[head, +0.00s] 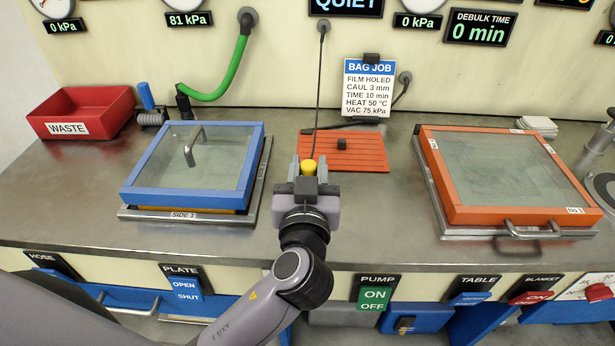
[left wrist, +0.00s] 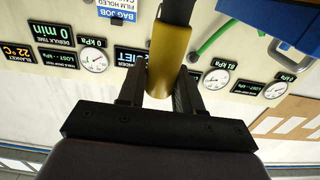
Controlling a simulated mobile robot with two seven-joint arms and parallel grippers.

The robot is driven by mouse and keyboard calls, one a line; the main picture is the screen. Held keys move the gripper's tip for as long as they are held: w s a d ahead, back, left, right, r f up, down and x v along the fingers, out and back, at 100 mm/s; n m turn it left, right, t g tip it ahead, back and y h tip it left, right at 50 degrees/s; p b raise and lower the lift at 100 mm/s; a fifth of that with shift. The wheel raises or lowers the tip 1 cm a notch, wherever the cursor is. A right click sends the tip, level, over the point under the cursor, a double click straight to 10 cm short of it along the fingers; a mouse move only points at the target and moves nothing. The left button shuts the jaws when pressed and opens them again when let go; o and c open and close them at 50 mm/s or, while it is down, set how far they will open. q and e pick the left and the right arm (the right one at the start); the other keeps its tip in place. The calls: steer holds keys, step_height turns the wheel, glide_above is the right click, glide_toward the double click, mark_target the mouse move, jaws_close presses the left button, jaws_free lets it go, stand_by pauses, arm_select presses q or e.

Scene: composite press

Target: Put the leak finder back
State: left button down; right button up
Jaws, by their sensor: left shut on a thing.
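The leak finder, with a yellow end (head: 309,167), is between the fingers of my left gripper (head: 308,175), which is shut on it. It shows as a yellow cylinder with a dark end in the left wrist view (left wrist: 168,58). A thin black cord runs from near it up to a wall fitting (head: 322,28). The gripper appears in front of the left edge of an orange slatted mat (head: 370,153); its height above the bench is hard to tell. My right gripper is not in view.
A blue-framed glass press (head: 140,194) stands to the left, an orange-framed one (head: 450,197) to the right. A red waste bin (head: 60,110) is at far left. A small black block (head: 342,144) sits on the mat. A job card (head: 369,88) stands behind it.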

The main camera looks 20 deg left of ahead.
arm_select(q)
steer(key=shift+f, duration=0.8)
steer(key=shift+w, duration=0.15)
steer(key=shift+r, duration=0.1)
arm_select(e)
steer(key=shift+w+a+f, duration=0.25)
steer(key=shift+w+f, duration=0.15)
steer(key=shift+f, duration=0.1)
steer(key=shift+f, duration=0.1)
arm_select(q)
steer(key=shift+f+b, duration=0.2)
steer(key=shift+b, duration=0.2)
steer(key=c, duration=0.8)
jaws_free()
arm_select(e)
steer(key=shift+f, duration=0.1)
arm_select(q)
steer(key=shift+o, duration=0.2)
steer(key=shift+r, duration=0.1)
